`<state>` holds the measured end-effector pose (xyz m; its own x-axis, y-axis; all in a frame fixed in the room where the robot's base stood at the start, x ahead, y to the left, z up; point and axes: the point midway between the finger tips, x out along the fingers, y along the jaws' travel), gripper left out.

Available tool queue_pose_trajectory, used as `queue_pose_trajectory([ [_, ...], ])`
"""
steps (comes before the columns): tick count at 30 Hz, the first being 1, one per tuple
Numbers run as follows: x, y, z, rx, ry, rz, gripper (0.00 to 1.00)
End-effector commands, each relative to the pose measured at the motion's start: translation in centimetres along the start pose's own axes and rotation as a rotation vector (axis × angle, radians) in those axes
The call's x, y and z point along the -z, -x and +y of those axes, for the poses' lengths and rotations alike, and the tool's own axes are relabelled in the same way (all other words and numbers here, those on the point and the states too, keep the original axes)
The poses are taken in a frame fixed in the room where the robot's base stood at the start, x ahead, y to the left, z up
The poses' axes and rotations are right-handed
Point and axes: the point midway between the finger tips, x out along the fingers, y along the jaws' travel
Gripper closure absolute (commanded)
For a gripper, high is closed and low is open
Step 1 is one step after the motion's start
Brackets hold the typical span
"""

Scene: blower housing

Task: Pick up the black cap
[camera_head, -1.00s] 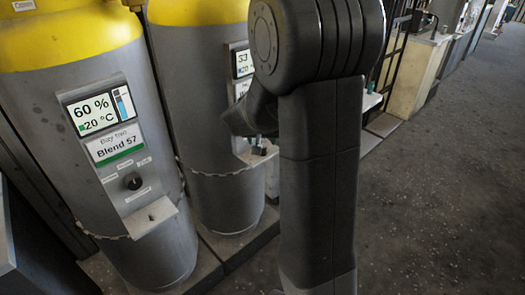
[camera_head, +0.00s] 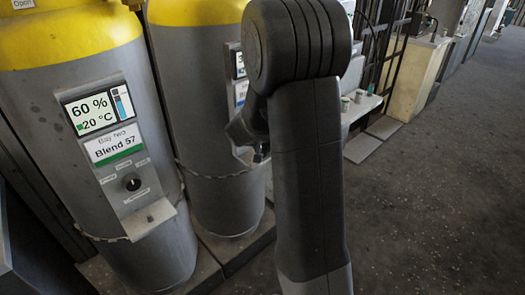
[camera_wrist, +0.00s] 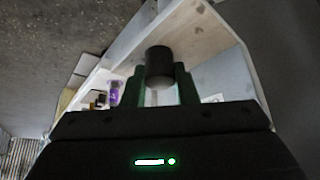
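The black cap (camera_wrist: 159,60) is a short dark cylinder in the upper middle of the wrist view. My gripper (camera_wrist: 160,72) has two green fingers, spaced apart, one on each side of the cap's lower part. The cap fills nearly the whole gap at the fingertips. I cannot tell whether the fingers press on it or only stand beside it. A pale surface shows behind the cap. In the head view my own arm hides the gripper, and I cannot make out the cap there.
A pale wooden shelf (camera_wrist: 204,30) surrounds the cap in the wrist view, with a purple-labelled item (camera_wrist: 115,92) at left. In the head view, grey tanks with yellow tops (camera_head: 75,35) stand at left. Open floor (camera_head: 435,200) lies at right.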

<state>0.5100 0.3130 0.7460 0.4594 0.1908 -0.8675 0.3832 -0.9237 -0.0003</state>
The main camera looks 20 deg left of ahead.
Motion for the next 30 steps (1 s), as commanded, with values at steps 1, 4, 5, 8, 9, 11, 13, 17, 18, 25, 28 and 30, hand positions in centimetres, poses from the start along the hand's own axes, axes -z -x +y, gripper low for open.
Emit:
queue_pose_trajectory([
  [1,0.0,0.0,0.0,0.0,0.0,0.0,0.95],
  [4,0.0,0.0,0.0,0.0,0.0,0.0,0.95],
  [5,0.0,0.0,0.0,0.0,0.0,0.0,0.95],
  [8,0.0,0.0,0.0,0.0,0.0,0.0,0.95],
  [9,0.0,0.0,0.0,0.0,0.0,0.0,0.95],
  [11,0.1,0.1,0.0,0.0,0.0,0.0,0.95],
  [13,0.2,0.4,0.0,0.0,-0.001,0.001,0.95],
  [17,0.8,1.3,0.0,0.0,-0.001,0.002,0.95],
  [18,1.1,1.8,0.0,0.001,0.0,0.003,0.95],
  [25,0.1,4.0,-0.1,0.001,0.002,0.0,0.95],
  [28,-2.0,5.1,0.0,0.001,0.003,0.0,0.95],
  [30,-3.6,6.0,-0.1,0.002,0.003,0.001,0.95],
])
